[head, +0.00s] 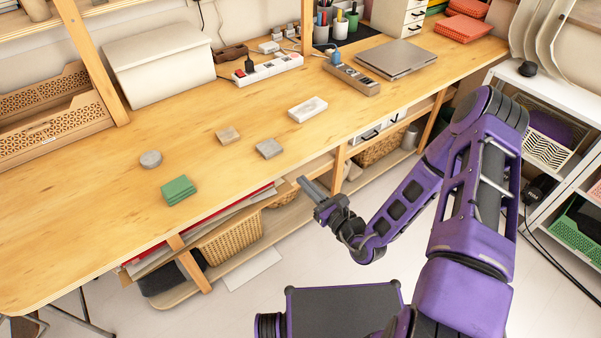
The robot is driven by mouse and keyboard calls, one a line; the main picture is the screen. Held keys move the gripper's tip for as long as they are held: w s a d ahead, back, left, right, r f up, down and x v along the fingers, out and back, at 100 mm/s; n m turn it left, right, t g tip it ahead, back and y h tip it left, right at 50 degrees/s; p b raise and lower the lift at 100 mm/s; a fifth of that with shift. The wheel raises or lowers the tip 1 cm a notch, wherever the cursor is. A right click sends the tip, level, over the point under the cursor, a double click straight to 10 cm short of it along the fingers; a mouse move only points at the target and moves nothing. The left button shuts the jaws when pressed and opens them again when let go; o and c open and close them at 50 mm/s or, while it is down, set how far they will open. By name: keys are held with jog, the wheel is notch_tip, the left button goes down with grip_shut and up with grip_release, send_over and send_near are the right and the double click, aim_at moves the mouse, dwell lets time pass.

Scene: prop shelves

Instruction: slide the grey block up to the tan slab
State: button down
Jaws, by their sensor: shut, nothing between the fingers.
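The grey block (269,149) lies on the wooden table near its front edge. The tan slab (228,135) lies a short way to its left and slightly farther back, with bare wood between them. My gripper (303,182) is shut and empty. It appears in front of the table's front edge, below and to the right of the grey block, and apart from it. Nothing hides the block or the slab.
A pale slab (307,109) lies right of and behind the grey block. A round grey piece (151,158) and a green block (179,190) lie to the left. A power strip (268,69) and a laptop (396,59) are farther back.

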aim_at(274, 153)
jog(key=x, duration=1.1)
jog(key=shift+w+a, duration=0.25)
jog(key=shift+w, duration=0.05)
